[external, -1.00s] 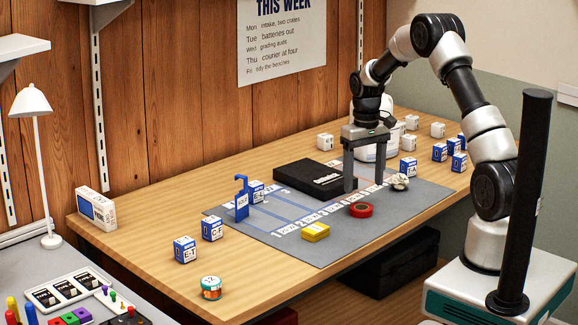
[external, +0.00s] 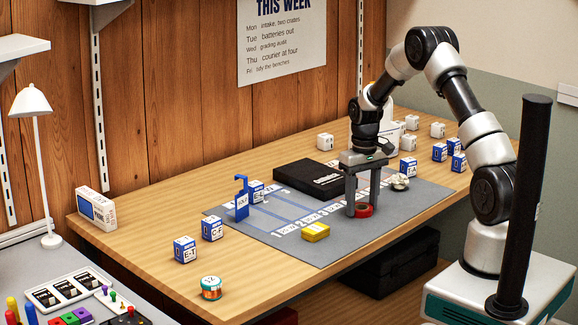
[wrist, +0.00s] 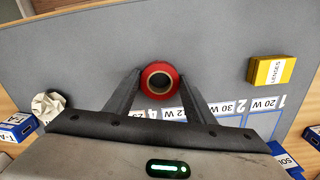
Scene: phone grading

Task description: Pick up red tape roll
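The red tape roll (external: 364,210) lies flat on the grey mat (external: 400,212), partly hidden behind a gripper finger in the external view. In the wrist view the red tape roll (wrist: 159,80) shows its ring and centre hole, just beyond and between the fingertips. My gripper (external: 362,209) points down over the mat at the roll. Its fingers are apart in the wrist view (wrist: 158,78), with the roll between their tips. I cannot tell whether the fingertips touch the roll.
A yellow box labelled lenses (external: 316,232) lies on the mat to the left. A crumpled white ball (external: 399,182) lies to the right. A black case (external: 310,179) lies behind. Blue and white boxes (external: 408,167) stand around.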

